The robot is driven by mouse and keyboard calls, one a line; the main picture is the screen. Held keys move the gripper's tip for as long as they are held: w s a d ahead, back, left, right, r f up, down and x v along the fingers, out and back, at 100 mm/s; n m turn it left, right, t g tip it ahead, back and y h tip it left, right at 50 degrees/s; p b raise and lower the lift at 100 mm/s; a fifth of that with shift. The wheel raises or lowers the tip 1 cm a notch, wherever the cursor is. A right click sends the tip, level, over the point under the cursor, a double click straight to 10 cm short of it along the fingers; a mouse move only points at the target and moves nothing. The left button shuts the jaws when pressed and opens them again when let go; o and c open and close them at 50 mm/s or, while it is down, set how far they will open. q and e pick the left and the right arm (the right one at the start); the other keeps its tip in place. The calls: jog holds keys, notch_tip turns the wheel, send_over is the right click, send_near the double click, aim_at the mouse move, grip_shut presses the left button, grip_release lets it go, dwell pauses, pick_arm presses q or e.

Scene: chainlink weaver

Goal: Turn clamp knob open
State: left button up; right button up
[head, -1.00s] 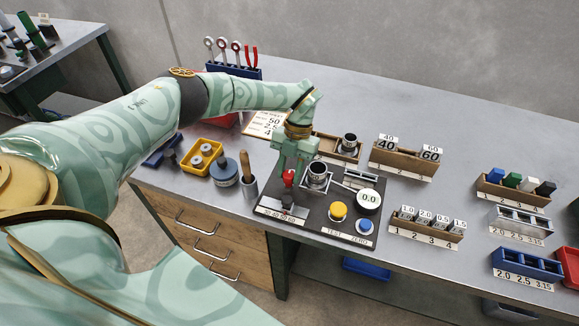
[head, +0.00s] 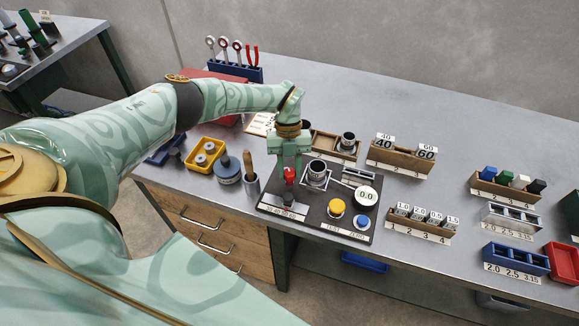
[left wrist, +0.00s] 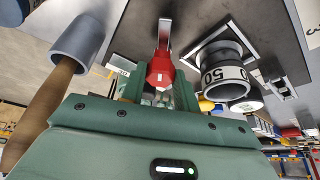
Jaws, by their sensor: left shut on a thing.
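The red clamp knob (head: 289,174) stands at the left of the dark test board (head: 318,217). My left gripper (head: 290,167) points down over it and is shut on it. In the left wrist view the red knob (left wrist: 160,72) sits between the two green fingers, with a bright metal bar beyond it. A dark-and-silver cylinder (head: 317,171) stands in a square metal holder just right of the knob; its band reads 50 in the left wrist view (left wrist: 228,74). My right gripper is not in view.
The board also carries a yellow button (head: 336,207), a blue button (head: 361,222) and a round 0.0 display (head: 366,196). A wooden-handled tool (head: 248,166) stands in a grey cup close left of the gripper. Wooden racks (head: 402,153) stand to the right.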

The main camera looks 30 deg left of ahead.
pick_arm(q)
jog(key=o, duration=1)
jog(key=shift+c, duration=0.2)
jog(key=v, duration=1.6)
jog(key=shift+r, duration=0.2)
jog(key=shift+w, duration=0.1)
